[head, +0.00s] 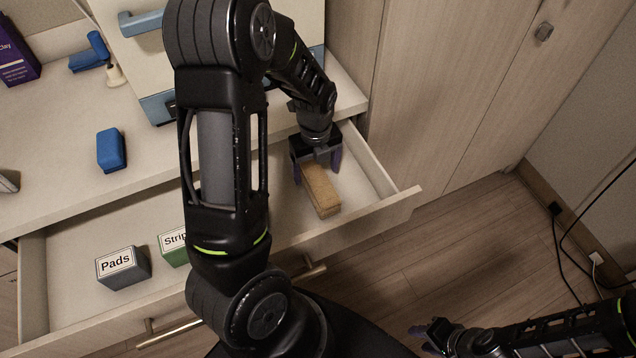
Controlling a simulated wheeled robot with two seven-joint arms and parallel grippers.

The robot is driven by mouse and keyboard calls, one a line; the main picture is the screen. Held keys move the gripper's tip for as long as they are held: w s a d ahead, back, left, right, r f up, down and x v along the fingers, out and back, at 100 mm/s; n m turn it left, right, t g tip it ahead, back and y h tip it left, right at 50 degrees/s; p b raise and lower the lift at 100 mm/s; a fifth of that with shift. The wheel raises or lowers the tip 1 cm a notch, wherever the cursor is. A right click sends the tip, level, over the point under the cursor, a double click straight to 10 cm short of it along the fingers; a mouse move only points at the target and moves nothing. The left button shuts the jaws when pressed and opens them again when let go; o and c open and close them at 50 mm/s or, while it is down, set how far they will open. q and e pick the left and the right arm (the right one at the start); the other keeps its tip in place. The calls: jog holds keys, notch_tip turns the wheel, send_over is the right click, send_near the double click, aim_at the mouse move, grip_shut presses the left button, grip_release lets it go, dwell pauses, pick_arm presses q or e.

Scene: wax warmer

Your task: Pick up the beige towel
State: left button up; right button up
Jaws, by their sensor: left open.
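The beige towel (322,192), a small folded block, lies in the right part of the open drawer (376,212). My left gripper (317,175) reaches down into the drawer with its purple fingers apart. Its fingers are at the far end of the towel, one on each side; I cannot tell whether they touch it. The gripper body hides the far end of the towel. My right gripper (428,339) is low at the bottom right, over the floor and away from the towel; its finger gap is unclear.
The drawer also holds a grey "Pads" box (123,268) and a green "Strip" box (173,247), partly hidden by my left arm. A blue block (111,151) lies on the counter (60,180). Cabinet doors (465,80) stand at the right.

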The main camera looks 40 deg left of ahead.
aim_at(316, 175)
pick_arm(q)
jog(key=shift+f+p, duration=0.3)
jog(key=shift+f, duration=0.3)
notch_tip(316, 175, down, 4)
jog(key=shift+w+a+p, duration=0.1)
jog(key=shift+p, duration=0.25)
jog(key=c, duration=1.5)
jog(key=shift+r, duration=0.2)
jog(key=shift+c, duration=0.2)
notch_tip(316, 175, up, 28)
jog(key=b, duration=0.2)
jog(key=shift+f, duration=0.15)
